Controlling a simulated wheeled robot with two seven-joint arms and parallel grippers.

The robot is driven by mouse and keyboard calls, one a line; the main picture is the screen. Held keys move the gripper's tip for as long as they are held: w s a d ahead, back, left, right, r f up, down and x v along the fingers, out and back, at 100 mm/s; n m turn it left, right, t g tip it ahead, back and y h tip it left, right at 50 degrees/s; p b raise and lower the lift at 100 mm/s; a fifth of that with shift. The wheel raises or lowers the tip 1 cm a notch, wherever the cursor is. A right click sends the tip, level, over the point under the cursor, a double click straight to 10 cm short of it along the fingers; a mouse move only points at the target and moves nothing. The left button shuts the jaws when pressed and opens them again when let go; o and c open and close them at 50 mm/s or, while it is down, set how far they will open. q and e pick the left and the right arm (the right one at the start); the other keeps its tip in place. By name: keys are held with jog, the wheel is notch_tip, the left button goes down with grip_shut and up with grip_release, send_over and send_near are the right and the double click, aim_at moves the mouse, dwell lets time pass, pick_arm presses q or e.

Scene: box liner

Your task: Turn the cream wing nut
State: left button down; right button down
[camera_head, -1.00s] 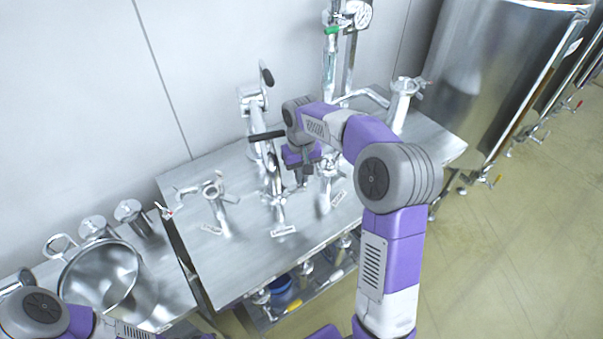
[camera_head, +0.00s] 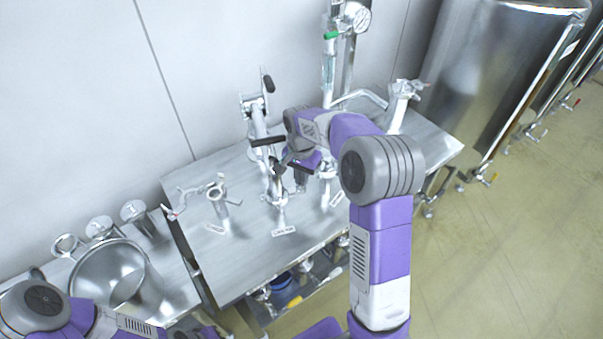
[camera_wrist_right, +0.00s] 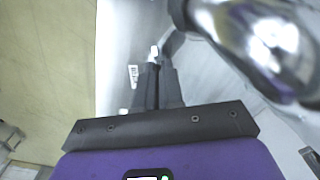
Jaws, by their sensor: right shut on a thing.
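My right gripper (camera_head: 301,184) is low among the metal fittings on the steel table, between the middle fitting (camera_head: 278,205) and the right one (camera_head: 327,180). In the right wrist view its dark fingers (camera_wrist_right: 158,65) are close together, shut on a small pale piece, the cream wing nut (camera_wrist_right: 154,50), mostly hidden between the tips. In the head view the wing nut is too small and covered to make out. My left arm shows at the bottom left; its gripper is not visible.
The steel table (camera_head: 250,262) also carries a left fitting (camera_head: 220,210) and a tall column with a gauge (camera_head: 357,17). A large pot (camera_head: 115,275) stands at the left, a big tank (camera_head: 480,75) at the right. A shiny round metal part (camera_wrist_right: 262,40) is close beside my right fingers.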

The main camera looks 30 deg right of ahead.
jog(key=m+p, duration=0.2)
jog(key=m, duration=0.2)
jog(key=shift+r+m, duration=0.15)
jog(key=shift+m, duration=0.15)
jog(key=m+p, duration=0.2)
jog(key=m, duration=0.2)
jog(key=shift+m, duration=0.3)
jog(key=c, duration=1.3)
grip_release()
jog(key=shift+o, duration=0.2)
notch_tip(320, 180, up, 7)
jog(key=shift+r+p, duration=0.2)
jog(key=shift+p, duration=0.3)
